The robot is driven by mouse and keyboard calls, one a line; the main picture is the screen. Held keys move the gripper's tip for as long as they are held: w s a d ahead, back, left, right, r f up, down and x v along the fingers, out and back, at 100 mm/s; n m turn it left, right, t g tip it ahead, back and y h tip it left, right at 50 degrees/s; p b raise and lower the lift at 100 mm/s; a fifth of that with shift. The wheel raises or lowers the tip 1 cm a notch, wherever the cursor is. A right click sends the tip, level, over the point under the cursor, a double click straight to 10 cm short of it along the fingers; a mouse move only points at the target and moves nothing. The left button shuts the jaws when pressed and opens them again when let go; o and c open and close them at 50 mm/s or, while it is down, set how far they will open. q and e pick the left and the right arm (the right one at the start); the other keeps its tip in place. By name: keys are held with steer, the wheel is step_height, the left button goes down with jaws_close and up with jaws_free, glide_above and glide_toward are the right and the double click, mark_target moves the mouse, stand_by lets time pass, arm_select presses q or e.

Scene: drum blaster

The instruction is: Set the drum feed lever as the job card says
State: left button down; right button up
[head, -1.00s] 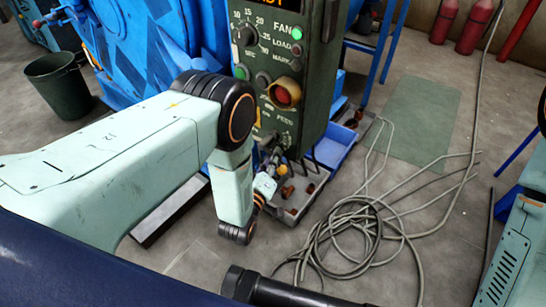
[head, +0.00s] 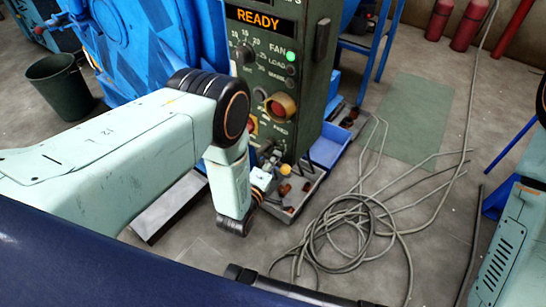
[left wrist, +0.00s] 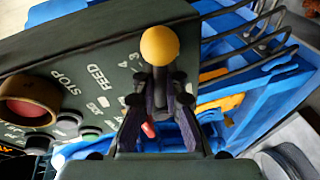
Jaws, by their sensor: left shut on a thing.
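The dark green control panel (head: 290,100) stands at the upper middle of the head view, its display (head: 261,19) reading READY. In the left wrist view, the feed lever has a yellow ball knob (left wrist: 160,45) beside the FEED label and a numbered scale. My left gripper (left wrist: 160,85) is shut on the lever just below the knob, a dark finger on either side. The knob (head: 285,169) also shows at the panel's lower edge in the head view, where my wrist partly hides the lever. The lever's exact scale number is unclear. My right gripper is out of view.
The red STOP button (left wrist: 28,108) sits in a collar left of the lever. A grey tray (head: 293,205) and a blue bin (head: 329,145) lie below the panel. Coiled grey hose (head: 350,230) covers the floor at right. A dark bin (head: 60,85) stands at left.

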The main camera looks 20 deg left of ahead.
arm_select(q)
steer(key=shift+r+n, duration=0.15)
steer(key=shift+n, duration=0.15)
stand_by(0.4)
steer(key=c, duration=1.4)
jaws_free()
steer(key=v, duration=1.2)
steer(key=shift+r, duration=0.1)
